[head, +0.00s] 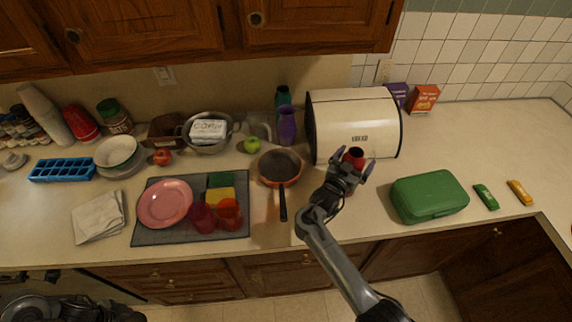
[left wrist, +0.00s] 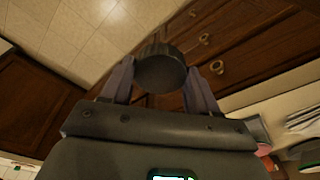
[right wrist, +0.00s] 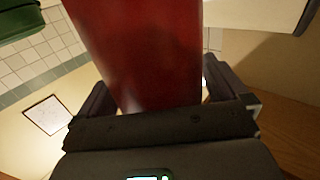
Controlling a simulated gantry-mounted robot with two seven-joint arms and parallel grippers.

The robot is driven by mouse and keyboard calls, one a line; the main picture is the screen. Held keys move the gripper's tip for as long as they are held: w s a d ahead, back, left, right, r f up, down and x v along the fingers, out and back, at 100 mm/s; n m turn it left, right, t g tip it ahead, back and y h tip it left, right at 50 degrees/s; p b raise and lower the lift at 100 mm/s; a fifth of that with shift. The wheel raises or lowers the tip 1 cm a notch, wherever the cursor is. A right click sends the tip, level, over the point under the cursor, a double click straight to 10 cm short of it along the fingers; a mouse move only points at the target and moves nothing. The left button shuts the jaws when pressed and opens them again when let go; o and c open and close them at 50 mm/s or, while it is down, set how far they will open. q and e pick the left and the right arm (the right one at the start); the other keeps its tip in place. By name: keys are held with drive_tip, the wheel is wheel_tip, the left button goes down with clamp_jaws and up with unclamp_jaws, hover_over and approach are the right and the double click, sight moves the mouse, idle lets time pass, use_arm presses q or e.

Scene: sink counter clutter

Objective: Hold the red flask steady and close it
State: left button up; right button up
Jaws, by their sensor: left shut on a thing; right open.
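The red flask (head: 355,152) stands on the counter in front of the bread box, its dark mouth uncovered at the top. It fills much of the right wrist view (right wrist: 145,50). My right gripper (head: 356,168) is open with its fingers on either side of the flask; the flask hides parts of it in the right wrist view. My left gripper (left wrist: 158,78) is shut on a dark round cap (left wrist: 160,68). It is low at the bottom left, in front of the counter, over the floor and cabinet doors. The head view shows only part of my left arm.
The bread box (head: 352,125) is close behind the flask. A green lunch box (head: 428,197) stands to its right and a pan (head: 279,167) to its left. A dark mat (head: 155,237) holds a pink plate and red cups. The counter's front edge is clear near the pan handle.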

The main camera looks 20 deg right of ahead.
sight(360, 150)
drive_tip(key=shift+c, duration=0.5)
drive_tip(key=shift+r, duration=0.1)
drive_tip(key=c, duration=1.5)
drive_tip(key=shift+r, duration=0.5)
use_arm(q)
drive_tip(key=shift+f, duration=0.2)
use_arm(e)
drive_tip(key=r, duration=0.3)
drive_tip(key=shift+s+d+r, duration=0.2)
drive_tip(key=shift+d, duration=0.05)
use_arm(q)
drive_tip(key=shift+f+b, duration=0.3)
drive_tip(key=shift+b, duration=0.15)
use_arm(e)
drive_tip(key=s+d+r, duration=0.4)
drive_tip(key=s+d, duration=0.1)
drive_tip(key=s+d+r, duration=0.2)
drive_tip(key=s, duration=0.1)
drive_tip(key=shift+s+d+r, duration=0.15)
drive_tip(key=shift+s+r, duration=0.05)
drive_tip(key=shift+r, duration=0.1)
